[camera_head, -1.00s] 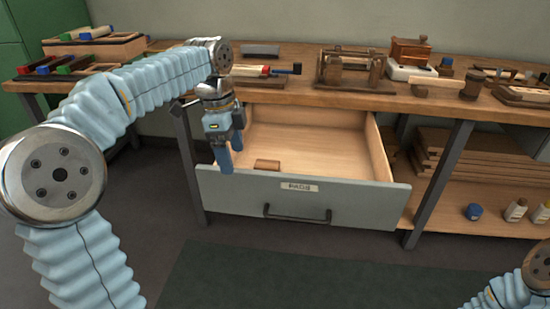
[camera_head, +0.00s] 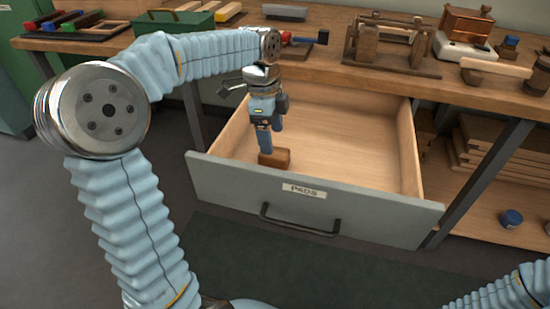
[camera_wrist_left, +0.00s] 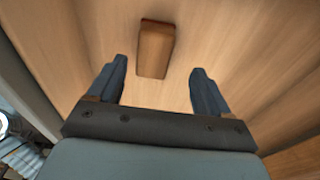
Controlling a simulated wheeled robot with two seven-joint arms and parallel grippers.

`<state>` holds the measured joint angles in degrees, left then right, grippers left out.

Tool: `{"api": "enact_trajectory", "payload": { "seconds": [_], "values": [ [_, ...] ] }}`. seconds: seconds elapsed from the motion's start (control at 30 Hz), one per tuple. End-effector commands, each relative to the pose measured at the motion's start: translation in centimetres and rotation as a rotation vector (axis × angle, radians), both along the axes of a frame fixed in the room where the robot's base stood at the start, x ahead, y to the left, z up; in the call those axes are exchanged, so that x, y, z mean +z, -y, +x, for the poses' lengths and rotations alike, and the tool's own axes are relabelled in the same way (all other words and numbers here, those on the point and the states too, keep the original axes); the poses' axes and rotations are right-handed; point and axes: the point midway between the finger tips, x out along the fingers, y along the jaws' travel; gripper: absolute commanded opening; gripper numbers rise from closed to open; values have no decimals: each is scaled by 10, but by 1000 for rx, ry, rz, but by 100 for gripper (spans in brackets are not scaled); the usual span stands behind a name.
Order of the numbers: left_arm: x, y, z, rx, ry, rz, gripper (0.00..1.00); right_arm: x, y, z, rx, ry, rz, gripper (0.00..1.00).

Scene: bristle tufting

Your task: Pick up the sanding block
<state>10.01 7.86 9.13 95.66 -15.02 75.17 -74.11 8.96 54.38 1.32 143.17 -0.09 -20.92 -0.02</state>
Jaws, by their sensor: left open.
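The sanding block (camera_head: 275,160) is a small brown block lying on the floor of the open drawer labelled PADS (camera_head: 330,140), near its front left corner. My left gripper (camera_head: 268,142) points down into the drawer, with its fingers just above or behind the block in the head view. In the left wrist view the block (camera_wrist_left: 155,48) lies beyond the open fingertips, between their lines and a little left of centre. The left gripper (camera_wrist_left: 158,75) is open and empty. My right gripper is out of view; only part of my right arm shows at the lower right.
The drawer front with its dark handle (camera_head: 300,222) and the side walls surround the block. The workbench top (camera_head: 400,75) above carries a wooden fixture (camera_head: 390,42) and a wooden mallet (camera_head: 497,68). The drawer floor right of the block is clear.

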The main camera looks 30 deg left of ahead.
Motion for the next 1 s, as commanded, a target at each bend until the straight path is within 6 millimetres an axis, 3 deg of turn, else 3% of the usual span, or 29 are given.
{"api": "enact_trajectory", "payload": {
  "seconds": [0.17, 0.4, 0.7, 1.0],
  "values": [
    [-15, 3, -2, 0, -2, 1, 79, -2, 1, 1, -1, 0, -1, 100],
    [-51, 10, -6, 1, -3, 1, 79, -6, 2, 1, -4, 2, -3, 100],
    [-58, 11, -5, 1, 0, 1, 79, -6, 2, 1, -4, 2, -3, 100],
    [-57, 11, -5, 1, 0, 0, 34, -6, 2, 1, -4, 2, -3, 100]
  ]
}}
